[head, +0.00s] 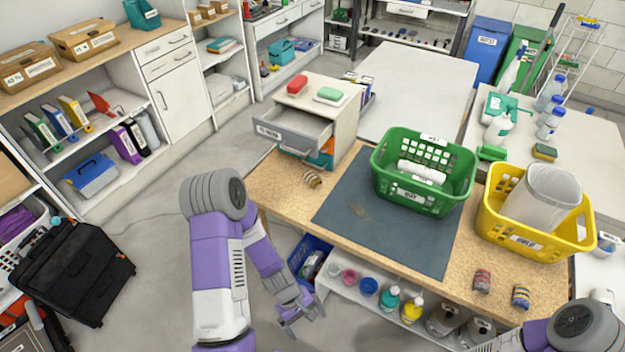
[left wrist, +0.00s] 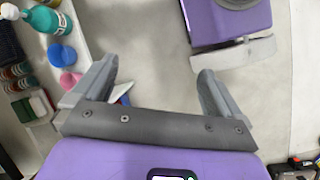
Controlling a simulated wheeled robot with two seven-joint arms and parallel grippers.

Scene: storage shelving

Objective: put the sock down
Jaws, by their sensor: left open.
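My left gripper (head: 300,313) hangs low in front of the table, beside the lower shelf. Its fingers are apart with nothing between them, as the left wrist view (left wrist: 157,72) also shows. A small rolled, striped bundle that looks like a sock (head: 313,180) lies on the wooden table (head: 268,188), near the drawer unit and above the left gripper in the picture. Two similar rolls, one grey and red (head: 482,280) and one blue and yellow (head: 521,297), lie at the table's front right. My right arm shows at the lower right, its gripper out of view.
A green basket (head: 404,195) stands on the dark mat (head: 350,225); a yellow basket (head: 520,243) stands to its right. A small unit with an open drawer (head: 293,130) is at the table's left end. Bottles and cups fill the lower shelf.

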